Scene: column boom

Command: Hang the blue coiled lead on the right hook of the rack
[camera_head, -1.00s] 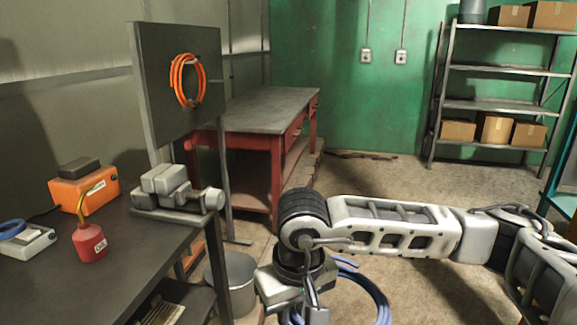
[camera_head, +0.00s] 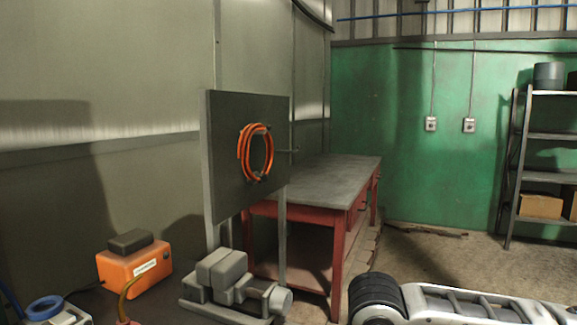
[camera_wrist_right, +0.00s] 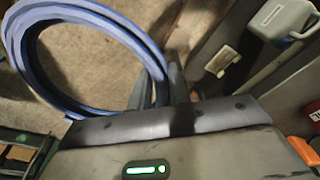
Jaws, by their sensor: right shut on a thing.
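The rack is a dark upright panel (camera_head: 225,180) left of centre in the head view. An orange coiled lead (camera_head: 256,152) hangs on it. A thin hook (camera_head: 290,150) sticks out at the panel's right edge, with nothing on it. The blue coiled lead (camera_wrist_right: 128,32) shows in the right wrist view as a large loop. My right gripper (camera_wrist_right: 172,85) is shut on one side of the loop, which extends to the left over the floor. The gripper and blue lead are outside the head view. My left gripper is in neither view.
A vise-like grey block (camera_head: 228,284) and an orange box (camera_head: 134,268) stand in front of the panel. A red bench (camera_head: 320,182) with a grey top is behind it. A shelf (camera_head: 545,137) stands far right. Open floor lies between.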

